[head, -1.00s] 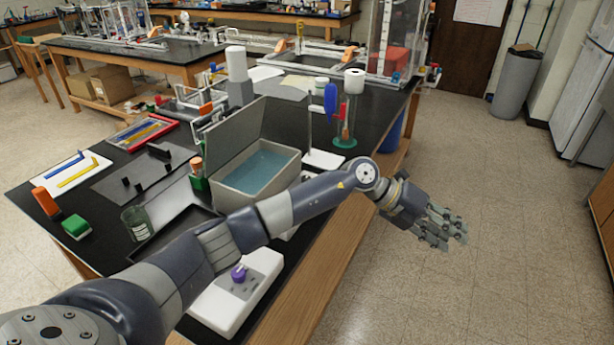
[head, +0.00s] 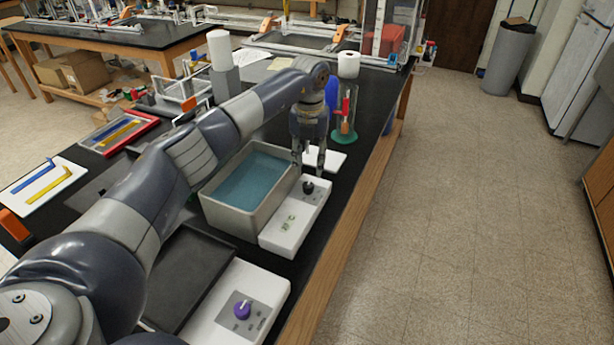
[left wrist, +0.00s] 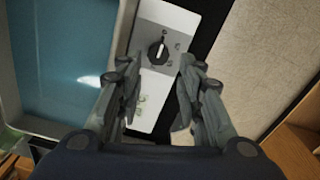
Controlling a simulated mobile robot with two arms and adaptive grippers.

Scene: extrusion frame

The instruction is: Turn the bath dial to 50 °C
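The bath dial (head: 308,187) is a black knob on the far end of a white control box (head: 285,235) beside the grey water bath (head: 222,212). In the left wrist view the dial (left wrist: 157,51) is a round black knob with a pale line, on a grey plate with small marks too blurred to read. My left gripper (head: 310,164) points down above the dial. Its fingers are apart and empty, on either side of the dial in the left wrist view (left wrist: 157,75). I cannot tell whether they touch it. My right gripper is out of view.
A second white device with a purple knob (head: 242,309) stands nearer, by a black tray (head: 192,275). The table's wooden front edge (head: 345,225) runs along the right.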

